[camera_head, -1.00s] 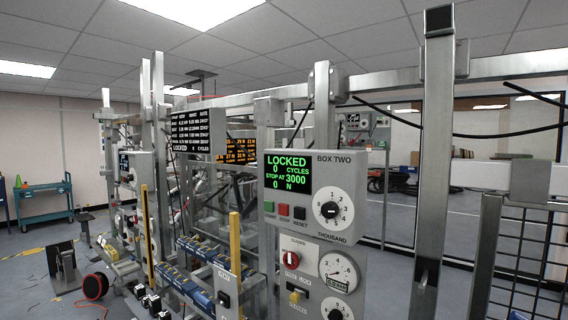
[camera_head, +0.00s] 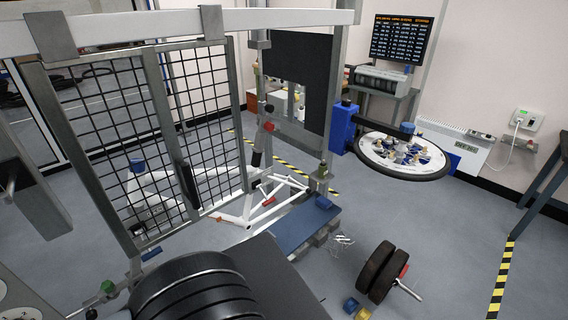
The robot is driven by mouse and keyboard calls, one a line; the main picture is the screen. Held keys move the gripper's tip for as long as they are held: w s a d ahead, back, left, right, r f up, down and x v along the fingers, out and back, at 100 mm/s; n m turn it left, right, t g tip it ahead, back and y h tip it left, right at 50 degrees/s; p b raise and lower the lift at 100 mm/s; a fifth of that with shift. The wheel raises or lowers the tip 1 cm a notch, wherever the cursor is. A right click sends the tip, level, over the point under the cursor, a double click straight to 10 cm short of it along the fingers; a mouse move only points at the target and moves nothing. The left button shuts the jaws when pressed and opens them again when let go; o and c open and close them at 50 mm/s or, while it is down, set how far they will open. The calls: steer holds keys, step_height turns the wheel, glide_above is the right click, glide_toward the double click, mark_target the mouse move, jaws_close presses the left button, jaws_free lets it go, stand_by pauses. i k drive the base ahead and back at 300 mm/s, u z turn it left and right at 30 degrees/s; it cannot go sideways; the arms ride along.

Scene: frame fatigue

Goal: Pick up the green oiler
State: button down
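I cannot make out a green oiler for certain in the head view. A small green part (camera_head: 107,286) sits low at the left, by the foot of the mesh gate; it is too small to tell what it is. My gripper is not in view.
A mesh gate (camera_head: 137,160) on a steel frame fills the left. Black stacked discs (camera_head: 195,290) are close in front. A weight with a bar (camera_head: 383,272) lies on the floor. A round tray (camera_head: 400,160) of small parts stands at the right. Floor (camera_head: 440,240) at right is clear.

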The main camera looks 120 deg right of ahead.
mark_target(322, 167)
steer(key=z, duration=5.95)
steer(key=i, duration=1.15)
steer(key=u, duration=2.8)
steer(key=i, duration=0.35)
steer(key=u, duration=0.05)
